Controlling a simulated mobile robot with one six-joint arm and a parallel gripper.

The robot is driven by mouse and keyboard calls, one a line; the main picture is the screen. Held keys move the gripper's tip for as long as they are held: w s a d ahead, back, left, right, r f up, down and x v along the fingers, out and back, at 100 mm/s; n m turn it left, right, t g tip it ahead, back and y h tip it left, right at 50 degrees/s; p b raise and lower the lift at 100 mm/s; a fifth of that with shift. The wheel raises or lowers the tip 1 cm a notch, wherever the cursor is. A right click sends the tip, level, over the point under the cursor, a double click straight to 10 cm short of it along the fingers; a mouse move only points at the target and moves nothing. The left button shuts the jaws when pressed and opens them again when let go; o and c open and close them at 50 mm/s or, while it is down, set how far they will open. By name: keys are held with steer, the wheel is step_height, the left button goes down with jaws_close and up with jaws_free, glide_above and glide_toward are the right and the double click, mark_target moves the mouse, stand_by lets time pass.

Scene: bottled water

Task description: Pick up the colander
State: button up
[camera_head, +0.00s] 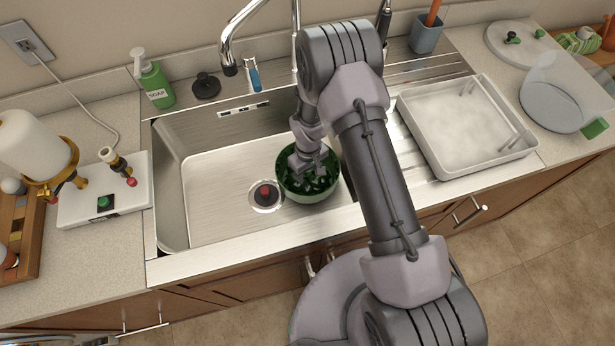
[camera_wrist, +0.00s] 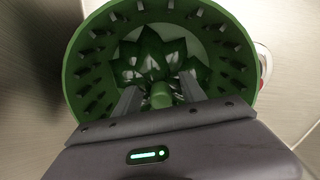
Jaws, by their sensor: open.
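The green colander (camera_head: 310,195) stands in the sink basin, towards its right side. In the wrist view the round colander (camera_wrist: 84,62) has rows of slots around its wall. Leaf-shaped dark green parts (camera_wrist: 150,55) and a short green post (camera_wrist: 161,94) show inside it. My gripper (camera_head: 312,168) points down over the colander, with its fingers reaching towards the inside. In the wrist view my open gripper (camera_wrist: 160,90) has one finger on each side of the green post. Whether the fingers touch anything is unclear. The gripper body hides the near rim.
The steel sink (camera_head: 205,200) has free floor left of the colander, around a drain with a red centre (camera_head: 264,194). The faucet (camera_head: 229,55) rises behind. A white tray (camera_head: 433,155) sits on the right drainboard. A green soap bottle (camera_head: 155,85) stands behind the sink.

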steer(key=shift+r, duration=0.1)
jaws_close()
